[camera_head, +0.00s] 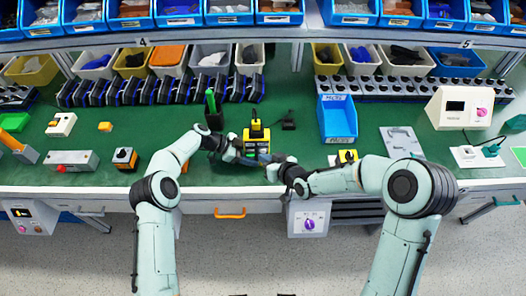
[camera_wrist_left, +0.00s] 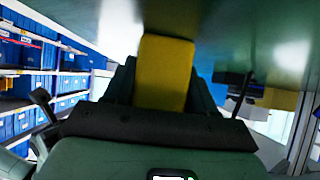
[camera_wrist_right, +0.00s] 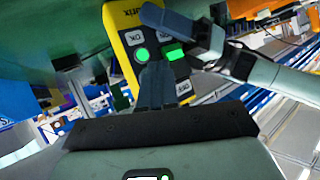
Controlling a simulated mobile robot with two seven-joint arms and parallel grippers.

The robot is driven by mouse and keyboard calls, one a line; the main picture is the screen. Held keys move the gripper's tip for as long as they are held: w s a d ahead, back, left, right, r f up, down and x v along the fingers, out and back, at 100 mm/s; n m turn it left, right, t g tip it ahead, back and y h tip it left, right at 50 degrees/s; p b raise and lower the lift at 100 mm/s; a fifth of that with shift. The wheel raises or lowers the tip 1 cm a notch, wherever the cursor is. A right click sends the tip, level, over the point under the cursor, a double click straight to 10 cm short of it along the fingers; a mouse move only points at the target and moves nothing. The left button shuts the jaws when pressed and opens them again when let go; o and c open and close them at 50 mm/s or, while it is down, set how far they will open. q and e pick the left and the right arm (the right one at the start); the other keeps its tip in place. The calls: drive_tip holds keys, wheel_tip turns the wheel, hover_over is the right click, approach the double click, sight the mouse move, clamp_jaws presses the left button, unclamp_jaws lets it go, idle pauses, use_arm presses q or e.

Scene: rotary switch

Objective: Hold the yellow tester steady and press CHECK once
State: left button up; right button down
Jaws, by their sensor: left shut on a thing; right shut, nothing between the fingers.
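The yellow tester (camera_head: 256,134) stands upright on the green bench in the head view. My left gripper (camera_head: 242,156) is shut on it from the left; in the left wrist view the tester (camera_wrist_left: 163,72) fills the space between the fingers. In the right wrist view the tester (camera_wrist_right: 122,22) is tilted in the picture, with grey keys, a green round spot and a green rectangle on its face. My right gripper (camera_wrist_right: 155,84) is shut and empty, its tips at or just before the face, covering part of it. I cannot tell contact or which key reads CHECK.
A dark holder with a green item (camera_head: 211,104) stands just left of the tester. A small black item (camera_head: 288,121) and a blue bin (camera_head: 337,119) are to the right. A row of dark units (camera_head: 160,90) runs behind. Bare green bench lies between.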

use_arm(q)
drive_tip(key=shift+r, duration=0.1)
use_arm(e)
drive_tip(key=shift+s, duration=0.6)
drive_tip(key=shift+s, duration=2.5)
use_arm(q)
drive_tip(key=o, duration=1.1)
drive_tip(key=shift+o, duration=0.2)
